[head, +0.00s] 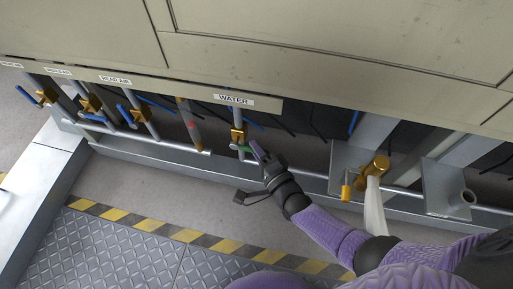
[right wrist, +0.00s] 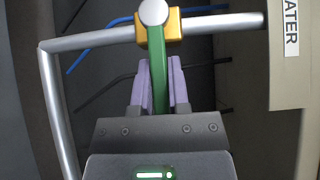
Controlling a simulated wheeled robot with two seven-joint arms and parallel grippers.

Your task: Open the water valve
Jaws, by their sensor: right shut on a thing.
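The water valve has a brass body (head: 238,136) on a vertical pipe below the WATER label (head: 233,99). Its green handle (head: 242,148) shows beside the body in the head view. In the right wrist view the brass body (right wrist: 160,26) sits on the silver pipe, and the green handle (right wrist: 158,80) stands across the pipe's run, reaching down between my fingers. My right gripper (head: 258,152) is at the handle; in the right wrist view its purple fingers (right wrist: 159,88) are shut on it. My left gripper is not in view.
Several blue-handled brass valves (head: 90,103) line the pipes at the left. A brass fitting with a yellow handle (head: 347,186) is at the right. A horizontal silver rail (head: 170,143) runs below the cabinet (head: 300,60). Striped floor edging (head: 165,229) borders the grating.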

